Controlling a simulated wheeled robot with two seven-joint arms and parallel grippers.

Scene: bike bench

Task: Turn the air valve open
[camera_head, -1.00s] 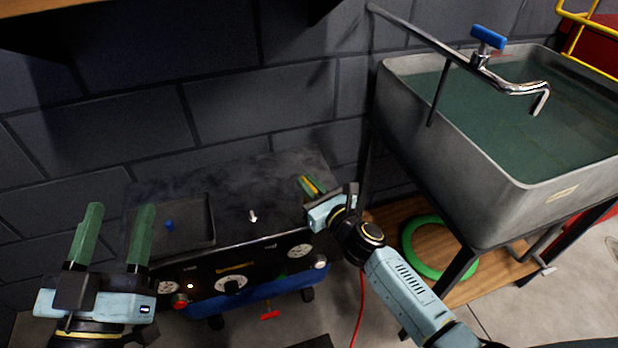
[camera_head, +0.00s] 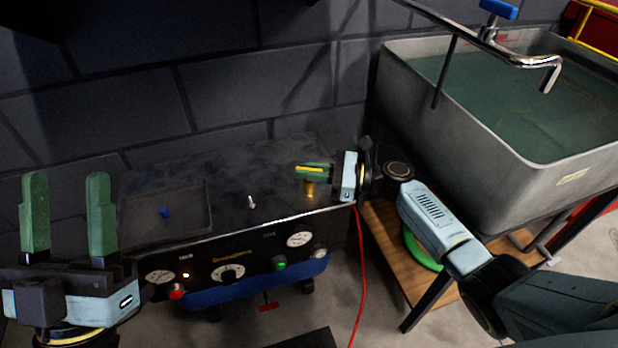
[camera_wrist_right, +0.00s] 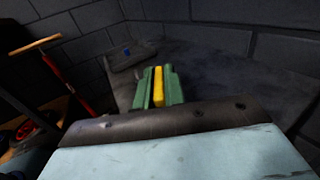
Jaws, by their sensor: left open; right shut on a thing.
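The air valve has a yellow lever (camera_head: 310,169) on a brass stem (camera_head: 309,188), at the right end of the compressor's dark top (camera_head: 255,165). My right gripper (camera_head: 313,171) is shut on the yellow lever, its green fingers lying along it and pointing left. In the right wrist view the lever (camera_wrist_right: 158,88) stands between the two green fingers (camera_wrist_right: 160,90); the brass stem is hidden there. My left gripper (camera_head: 68,220) is open and empty, upright at the left, in front of the compressor's left end.
A shallow tray (camera_head: 205,225) with a small blue item (camera_head: 164,212) sits on the compressor's left. Its front panel has gauges (camera_head: 300,239), a red button (camera_head: 176,292) and a green button (camera_head: 280,263). A grey sink (camera_head: 480,165) stands close on the right. A red hose (camera_head: 362,280) hangs down.

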